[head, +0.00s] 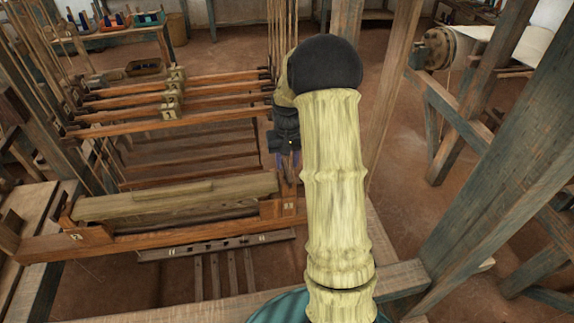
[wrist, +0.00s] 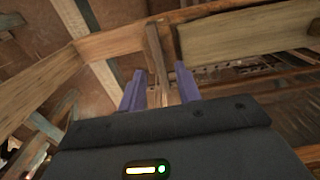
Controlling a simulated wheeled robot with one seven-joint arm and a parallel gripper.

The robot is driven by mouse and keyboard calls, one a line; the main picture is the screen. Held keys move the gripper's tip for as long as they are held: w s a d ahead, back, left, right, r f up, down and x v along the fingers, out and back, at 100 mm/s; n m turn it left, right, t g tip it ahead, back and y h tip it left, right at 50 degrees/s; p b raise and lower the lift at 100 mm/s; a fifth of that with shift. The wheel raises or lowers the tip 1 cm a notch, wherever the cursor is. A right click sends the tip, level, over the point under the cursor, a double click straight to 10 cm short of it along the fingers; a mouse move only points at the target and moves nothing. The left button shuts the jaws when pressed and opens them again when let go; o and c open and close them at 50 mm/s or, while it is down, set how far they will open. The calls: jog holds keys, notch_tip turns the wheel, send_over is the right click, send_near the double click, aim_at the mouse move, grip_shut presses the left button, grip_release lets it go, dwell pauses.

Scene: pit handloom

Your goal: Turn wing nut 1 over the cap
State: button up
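My gripper (head: 289,165) hangs near the right end of the loom's batten in the head view, partly hidden by my own arm. In the wrist view its two purple fingers (wrist: 158,78) stand apart, with a gap between them. A narrow wooden upright (wrist: 154,50) shows in that gap, with space on both sides. A pale thick wooden bar (head: 180,201), which looks like the cap, lies across the batten. It also shows in the wrist view (wrist: 250,38). A small pale label (head: 290,206) is at the batten's right end. I cannot make out wing nut 1 in either view.
Reddish wooden bars (head: 170,122) with pale blocks hang behind the batten. Taut cords rise just behind my gripper. A heavy timber post (head: 510,150) and a frame stand to the right. A bench with coloured items (head: 115,27) is at the far left.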

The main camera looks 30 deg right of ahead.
aim_at(286, 170)
jog(key=shift+f+p, duration=0.35)
jog(key=shift+f, duration=1.45)
jog(key=shift+c, duration=0.4)
jog(key=shift+w, duration=0.1)
grip_shut()
jog(key=shift+a, duration=0.1)
